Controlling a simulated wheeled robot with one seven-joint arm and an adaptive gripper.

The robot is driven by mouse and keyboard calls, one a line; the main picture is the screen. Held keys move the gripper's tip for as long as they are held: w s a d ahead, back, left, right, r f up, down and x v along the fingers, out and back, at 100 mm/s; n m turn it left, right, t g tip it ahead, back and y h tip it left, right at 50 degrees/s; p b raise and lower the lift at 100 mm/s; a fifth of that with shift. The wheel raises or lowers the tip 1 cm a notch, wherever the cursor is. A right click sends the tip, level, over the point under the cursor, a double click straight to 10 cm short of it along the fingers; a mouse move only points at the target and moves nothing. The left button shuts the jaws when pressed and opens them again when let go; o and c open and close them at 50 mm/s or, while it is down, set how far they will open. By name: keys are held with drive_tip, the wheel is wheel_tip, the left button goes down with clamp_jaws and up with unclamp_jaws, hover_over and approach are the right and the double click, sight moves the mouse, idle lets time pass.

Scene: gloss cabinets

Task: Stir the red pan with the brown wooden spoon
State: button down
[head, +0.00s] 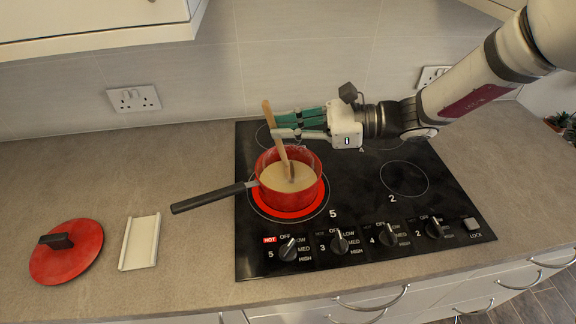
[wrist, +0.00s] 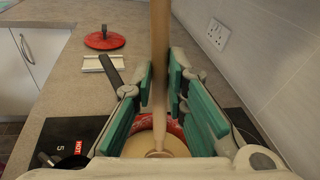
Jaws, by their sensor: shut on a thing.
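The red pan (head: 304,192) sits on the glowing front-left ring of the black hob, with its dark handle pointing left. It holds a pale, creamy liquid (head: 285,177). The brown wooden spoon (head: 275,135) stands tilted in the pan, its lower end in the liquid and its top leaning left. My gripper (head: 276,130) is above the pan, shut on the spoon's shaft. In the wrist view the spoon (wrist: 160,50) runs between the green finger pads, and the pan's red rim (wrist: 175,130) shows below them. The spoon's tip is partly hidden by the liquid.
A red lid (head: 75,262) and a white spoon rest (head: 140,243) lie on the counter left of the hob. Several control knobs (head: 340,243) line the hob's front. The tiled wall and a socket (head: 133,99) are behind. Counter left of the pan is mostly clear.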

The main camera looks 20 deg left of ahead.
wheel_tip(320, 180, up, 9)
drive_tip(key=p, duration=0.3)
drive_tip(key=shift+p, duration=0.4)
drive_tip(key=shift+s+f, duration=0.1)
idle(0.8)
